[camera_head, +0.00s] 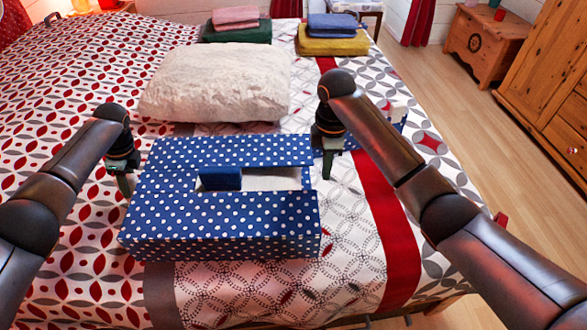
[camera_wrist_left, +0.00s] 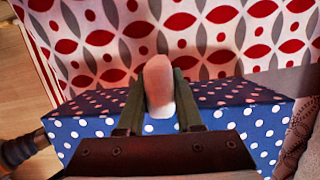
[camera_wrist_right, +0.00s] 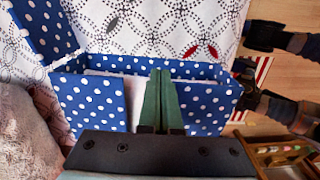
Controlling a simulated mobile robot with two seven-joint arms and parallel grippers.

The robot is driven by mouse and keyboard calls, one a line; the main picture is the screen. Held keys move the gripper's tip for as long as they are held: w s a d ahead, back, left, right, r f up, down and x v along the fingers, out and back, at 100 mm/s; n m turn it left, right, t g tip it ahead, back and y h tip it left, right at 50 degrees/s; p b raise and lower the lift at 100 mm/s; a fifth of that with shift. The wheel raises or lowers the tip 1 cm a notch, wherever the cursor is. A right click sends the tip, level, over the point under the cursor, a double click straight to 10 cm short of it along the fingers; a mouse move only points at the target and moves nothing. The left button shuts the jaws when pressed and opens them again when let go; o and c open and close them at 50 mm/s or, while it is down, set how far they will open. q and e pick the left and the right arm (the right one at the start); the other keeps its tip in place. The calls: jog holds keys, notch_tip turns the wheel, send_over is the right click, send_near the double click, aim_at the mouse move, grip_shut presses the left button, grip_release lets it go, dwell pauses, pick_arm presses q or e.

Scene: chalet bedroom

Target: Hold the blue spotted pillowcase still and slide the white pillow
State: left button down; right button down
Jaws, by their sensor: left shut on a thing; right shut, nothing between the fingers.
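The blue spotted pillowcase (camera_head: 215,225) lies box-like on the bed, with an opening in its top and a pale interior. It also shows in the right wrist view (camera_wrist_right: 210,100). The plump white pillow (camera_head: 215,80) lies behind it, apart from it. My left gripper (camera_head: 125,185) is at the pillowcase's left edge. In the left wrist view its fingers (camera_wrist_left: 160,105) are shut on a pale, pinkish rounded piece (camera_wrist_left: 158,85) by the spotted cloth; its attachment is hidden. My right gripper (camera_head: 328,165) is shut and empty by the pillowcase's right end, its fingers together in the right wrist view (camera_wrist_right: 160,98).
Folded stacks, pink on green (camera_head: 237,25) and blue on yellow (camera_head: 332,35), lie at the bed's far end. A small white and blue item (camera_head: 396,112) lies behind my right forearm. A wooden chest (camera_head: 485,40) stands beyond the floor at right. The bed's front is clear.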

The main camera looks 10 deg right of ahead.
pick_arm(q)
jog(key=shift+c, duration=2.4)
grip_release()
jog(key=shift+r, duration=0.1)
jog(key=v, duration=1.2)
jog(key=shift+s, duration=0.15)
